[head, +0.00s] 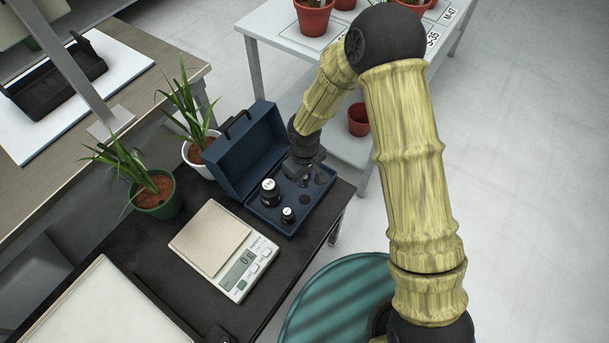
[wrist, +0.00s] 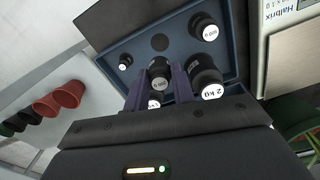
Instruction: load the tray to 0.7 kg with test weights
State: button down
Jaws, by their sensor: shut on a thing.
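The scale (head: 262,256) stands on the dark bench with its beige tray (head: 208,238) empty; its display appears to read 0 g. The open blue case (head: 246,208) of test weights is behind it. In the head view a large black weight (head: 270,194) and a smaller one (head: 288,215) stand in the case. My gripper (head: 307,178) is down at the case's right part. In the wrist view its fingers are shut on a black weight (wrist: 159,79), whose label I cannot read surely. A 2 kg weight (wrist: 207,78) stands beside it; other weights (wrist: 205,27) show nearby.
A potted plant in a white pot (head: 196,160) and one in a green pot (head: 157,200) stand left of the case. The raised lid (head: 240,152) walls the case's back. A white table (head: 270,28) with red pots is behind.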

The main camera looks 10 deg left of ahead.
jog(key=w+d+r+m, duration=0.1)
jog(key=w+d+m, duration=0.2)
jog(key=d, duration=0.5)
jog(key=w+d+r+m, duration=0.2)
jog(key=w+d+m, duration=0.1)
jog(key=d, duration=0.6)
jog(key=w+d+r+m, duration=0.1)
jog(key=w+d+m, duration=0.2)
jog(key=d+m, duration=0.2)
jog(key=d, duration=0.3)
jog(key=shift+w+d+r, duration=0.25)
jog(key=shift+d+r, duration=0.05)
jog(key=shift+d, duration=0.1)
